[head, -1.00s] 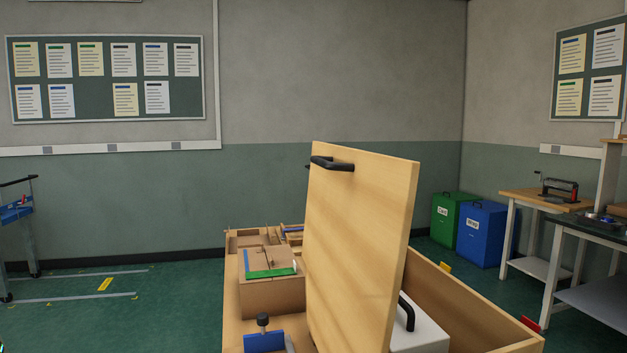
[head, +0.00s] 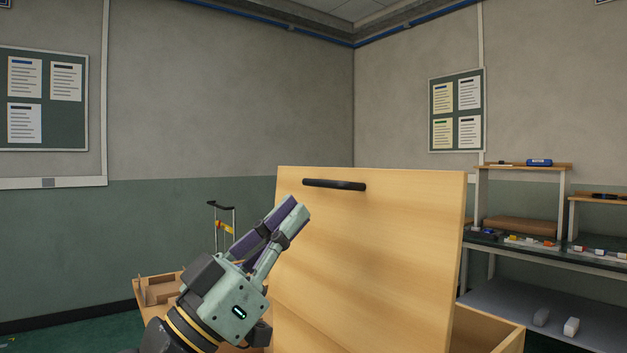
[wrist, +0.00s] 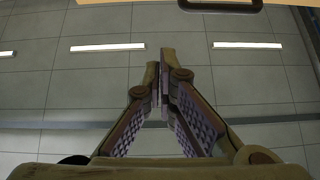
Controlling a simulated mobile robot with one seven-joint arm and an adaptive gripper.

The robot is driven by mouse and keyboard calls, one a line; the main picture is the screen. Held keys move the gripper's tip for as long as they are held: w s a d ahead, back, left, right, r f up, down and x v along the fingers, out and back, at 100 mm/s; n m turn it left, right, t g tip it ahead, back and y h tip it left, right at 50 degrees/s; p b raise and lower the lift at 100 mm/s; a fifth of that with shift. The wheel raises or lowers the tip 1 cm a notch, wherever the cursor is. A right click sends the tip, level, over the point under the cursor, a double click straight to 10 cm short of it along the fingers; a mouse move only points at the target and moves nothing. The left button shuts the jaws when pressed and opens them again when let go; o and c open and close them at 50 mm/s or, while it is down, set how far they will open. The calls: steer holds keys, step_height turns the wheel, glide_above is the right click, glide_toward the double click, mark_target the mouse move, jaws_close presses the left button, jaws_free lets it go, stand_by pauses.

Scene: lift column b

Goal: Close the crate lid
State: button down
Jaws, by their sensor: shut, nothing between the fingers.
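The crate lid (head: 370,255) is a pale wooden panel standing open, close to upright, in the head view. A black bar handle (head: 334,184) is near its top edge. A strip of the crate's wooden wall (head: 490,332) shows at the lower right; the lid hides most of the crate. My gripper (head: 297,208) points up and to the right, in front of the lid's left edge and below and left of the handle. Its fingers are shut and empty. In the wrist view the closed fingertips (wrist: 159,75) point toward the ceiling, with the dark handle (wrist: 221,4) at the top edge.
Wooden boxes (head: 158,288) stand on the left behind my gripper. A bench (head: 540,250) with shelves and small items stands at the right. Space above the lid is clear.

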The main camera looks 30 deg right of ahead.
steer(key=shift+g, duration=0.3)
steer(key=shift+w+d+r+p, duration=0.1)
steer(key=shift+d+r+p, duration=0.85)
steer(key=shift+d, duration=1.1)
steer(key=shift+w+d+r+p, duration=0.1)
steer(key=shift+d+r+p, duration=0.85)
steer(key=shift+d, duration=1.15)
steer(key=shift+w+d+r+p, duration=0.1)
steer(key=shift+d+r+p, duration=0.85)
steer(key=shift+d, duration=1.1)
